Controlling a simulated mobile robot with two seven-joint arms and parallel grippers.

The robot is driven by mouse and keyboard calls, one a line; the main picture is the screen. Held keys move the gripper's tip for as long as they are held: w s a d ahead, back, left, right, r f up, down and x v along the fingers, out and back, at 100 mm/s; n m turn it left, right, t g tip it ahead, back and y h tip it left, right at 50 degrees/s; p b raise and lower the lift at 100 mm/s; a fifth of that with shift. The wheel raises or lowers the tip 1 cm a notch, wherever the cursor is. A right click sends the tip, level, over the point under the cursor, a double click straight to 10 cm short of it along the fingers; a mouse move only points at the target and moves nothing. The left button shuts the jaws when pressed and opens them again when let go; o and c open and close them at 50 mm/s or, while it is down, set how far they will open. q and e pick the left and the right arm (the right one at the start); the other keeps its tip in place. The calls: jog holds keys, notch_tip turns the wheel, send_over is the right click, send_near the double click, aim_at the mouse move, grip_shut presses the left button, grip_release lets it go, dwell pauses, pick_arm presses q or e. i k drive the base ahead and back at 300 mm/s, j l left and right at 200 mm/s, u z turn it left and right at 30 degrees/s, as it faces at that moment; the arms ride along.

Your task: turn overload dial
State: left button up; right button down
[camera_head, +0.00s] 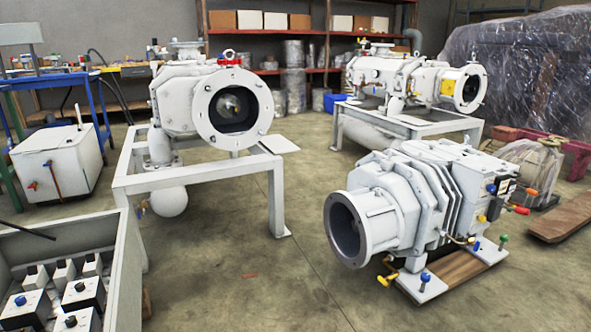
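No part is plainly marked as the overload dial, so I cannot tell which one it is. A grey open bin (127,270) at the lower left holds several small white boxes with knobs on top. One has a blue knob (20,300); another has a black knob (80,286). The white screw vacuum pump (415,195) at the right front has a dark panel (497,192) on its right side, with a blue knob (491,188) and a red handle (520,209). Neither of my grippers shows in the head view.
A white pump (175,95) stands on a metal frame (195,180) left of centre. Another pump (395,72) stands on a frame behind. A white tank (55,160) is at left. Wooden planks (565,217) lie at right. The middle floor is mostly clear.

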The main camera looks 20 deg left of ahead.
aim_at(21, 300)
jog(key=i+u, duration=0.15)
jog(key=u, duration=0.2)
jog(key=i+l+u, duration=0.1)
jog(key=u, duration=0.3)
jog(key=i+l+u, duration=0.15)
jog(key=u, duration=0.2)
jog(key=i+l+u, duration=0.1)
jog(key=u, duration=0.3)
jog(key=i+l+u, duration=0.15)
jog(key=u, duration=0.25)
jog(key=i+l+u, duration=0.2)
jog(key=u, duration=0.25)
jog(key=i+l+u, duration=0.1)
jog(key=u, duration=0.3)
jog(key=l+u, duration=0.4)
jog(key=i+l+u, duration=0.15)
jog(key=l+u, duration=0.3)
jog(key=i+l+u, duration=0.1)
jog(key=l+u, duration=0.75)
jog(key=l, duration=0.15)
jog(key=z, duration=0.45)
jog(key=l+z, duration=0.15)
jog(key=z, duration=0.7)
jog(key=i+l+z, duration=0.1)
jog(key=z, duration=0.3)
